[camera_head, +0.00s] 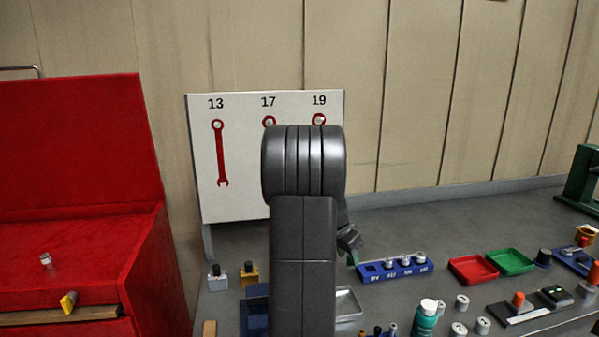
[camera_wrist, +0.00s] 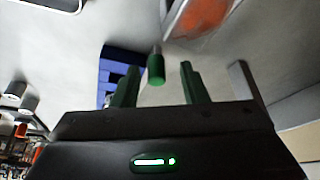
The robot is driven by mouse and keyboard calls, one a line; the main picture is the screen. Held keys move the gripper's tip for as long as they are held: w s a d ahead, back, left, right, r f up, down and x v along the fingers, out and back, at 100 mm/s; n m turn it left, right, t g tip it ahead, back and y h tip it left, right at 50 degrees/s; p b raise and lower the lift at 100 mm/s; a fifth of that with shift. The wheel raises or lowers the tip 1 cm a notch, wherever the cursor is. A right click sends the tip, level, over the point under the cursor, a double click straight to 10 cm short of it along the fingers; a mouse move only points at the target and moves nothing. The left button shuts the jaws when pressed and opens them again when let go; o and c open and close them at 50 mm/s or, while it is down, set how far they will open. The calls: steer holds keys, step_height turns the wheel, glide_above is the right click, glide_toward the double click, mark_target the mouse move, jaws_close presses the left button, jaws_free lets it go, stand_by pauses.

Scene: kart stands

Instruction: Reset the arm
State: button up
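My arm (camera_head: 303,250) rises in the middle of the head view and hides part of the bench. My gripper (camera_head: 349,250) shows only partly behind it, low over the bench near a blue socket rail (camera_head: 396,269). In the wrist view my gripper (camera_wrist: 159,68) has its two green fingers spread apart. A small green-handled piece with a metal shaft (camera_wrist: 156,70) appears between them, with a gap on both sides. I cannot tell what it stands on.
A red tool chest (camera_head: 75,150) stands at left. A wrench board (camera_head: 240,180) leans behind my arm. Red (camera_head: 473,270) and green (camera_head: 510,262) trays, a teal bottle (camera_head: 425,318) and several sockets crowd the right. The bench behind the rail is clear.

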steer(key=shift+s+a+r, duration=0.1)
steer(key=shift+s+a, duration=0.15)
steer(key=shift+a, duration=0.7)
